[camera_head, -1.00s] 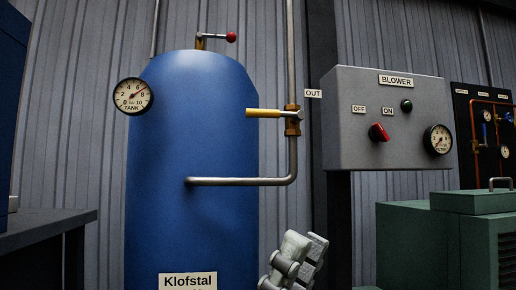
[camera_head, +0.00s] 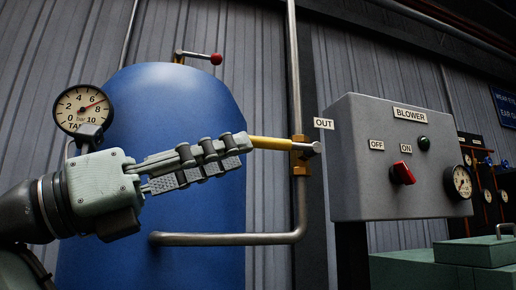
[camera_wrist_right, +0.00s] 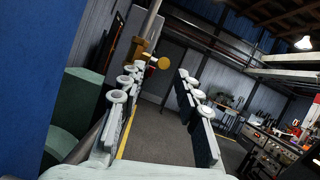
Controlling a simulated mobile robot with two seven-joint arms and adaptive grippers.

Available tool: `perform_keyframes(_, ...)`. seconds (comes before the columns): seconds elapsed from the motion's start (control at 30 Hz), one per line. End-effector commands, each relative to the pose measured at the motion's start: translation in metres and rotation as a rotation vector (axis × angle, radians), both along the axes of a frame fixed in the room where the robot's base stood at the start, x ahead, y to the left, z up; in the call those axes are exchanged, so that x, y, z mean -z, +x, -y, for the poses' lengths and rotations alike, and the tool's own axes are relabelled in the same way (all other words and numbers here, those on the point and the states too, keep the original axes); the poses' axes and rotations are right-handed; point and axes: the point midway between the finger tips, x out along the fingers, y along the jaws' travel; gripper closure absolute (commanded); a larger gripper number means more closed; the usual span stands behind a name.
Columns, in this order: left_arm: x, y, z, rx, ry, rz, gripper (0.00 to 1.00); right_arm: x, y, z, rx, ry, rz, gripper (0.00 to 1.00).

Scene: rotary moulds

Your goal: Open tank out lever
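The yellow tank out lever (camera_head: 270,143) lies horizontally, pointing left from the brass valve (camera_head: 300,156) on the vertical pipe by the OUT label (camera_head: 323,123). My right gripper (camera_head: 243,145) reaches in from the left, in front of the blue tank (camera_head: 160,95), its fingertips at the lever. The lever's free end is hidden by the fingers. In the right wrist view, the gripper (camera_wrist_right: 160,75) has its fingers well apart. Contact is unclear. My left gripper is out of view.
The grey blower box (camera_head: 380,185) with a red switch (camera_head: 402,173) stands right of the pipe. The tank gauge (camera_head: 82,109) is left, above my right wrist. A red-knobbed lever (camera_head: 215,59) is on the tank's top. The lower pipe (camera_head: 225,239) runs below the gripper.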

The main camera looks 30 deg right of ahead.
Motion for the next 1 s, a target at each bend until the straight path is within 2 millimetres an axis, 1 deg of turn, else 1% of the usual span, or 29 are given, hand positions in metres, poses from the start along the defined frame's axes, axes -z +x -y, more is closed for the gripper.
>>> perform_keyframes(0.03,0.001,0.000,0.000,0.001,0.002,0.003,1.00,-0.002,-0.002,0.008,0.005,-0.001,0.005,0.67)
perform_keyframes(0.2,0.001,0.001,0.001,0.001,0.008,0.012,1.00,-0.013,-0.007,0.034,0.005,-0.001,0.005,0.67)
perform_keyframes(0.33,0.000,0.001,0.001,0.001,0.012,0.016,1.00,-0.019,-0.008,0.050,0.004,-0.001,0.003,0.67)
perform_keyframes(0.5,0.000,0.002,0.001,0.002,0.014,0.019,1.00,-0.024,-0.010,0.059,0.002,-0.002,0.002,0.67)
perform_keyframes(0.73,-0.001,0.001,0.001,0.002,0.013,0.019,1.00,-0.024,-0.010,0.060,0.002,-0.002,0.002,0.67)
perform_keyframes(0.77,-0.001,0.001,0.001,0.002,0.013,0.019,1.00,-0.024,-0.010,0.060,0.002,-0.002,0.002,0.68)
perform_keyframes(1.0,-0.001,0.002,0.001,0.002,0.013,0.019,1.00,-0.024,-0.010,0.060,0.002,-0.002,0.002,0.98)
